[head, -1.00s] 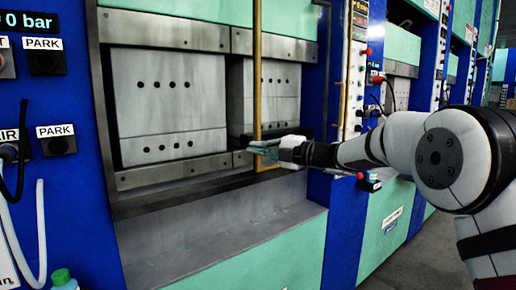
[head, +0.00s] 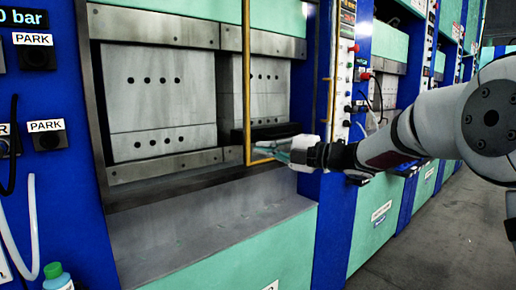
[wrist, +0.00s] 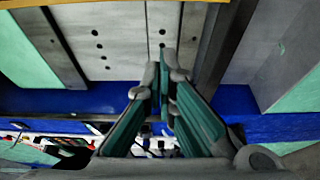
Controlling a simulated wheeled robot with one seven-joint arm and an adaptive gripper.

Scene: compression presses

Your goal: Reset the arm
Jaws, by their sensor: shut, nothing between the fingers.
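My gripper (head: 284,156) is held out in front of the press, near the lower end of a yellow rail (head: 247,90). In the wrist view its two green-padded fingers (wrist: 162,78) come together at the tips, with nothing between them. The arm comes in from the right side of the head view. The press (head: 160,85) has grey plates with rows of dark holes. They also show beyond the fingers in the wrist view (wrist: 105,35). I cannot tell whether the gripper touches the rail.
A grey ledge (head: 200,225) lies below the press opening. Blue control panels with PARK knobs (head: 50,136) stand at the left. A bottle with a green cap (head: 55,273) is at the lower left. More presses line the right, beside open grey floor (head: 430,255).

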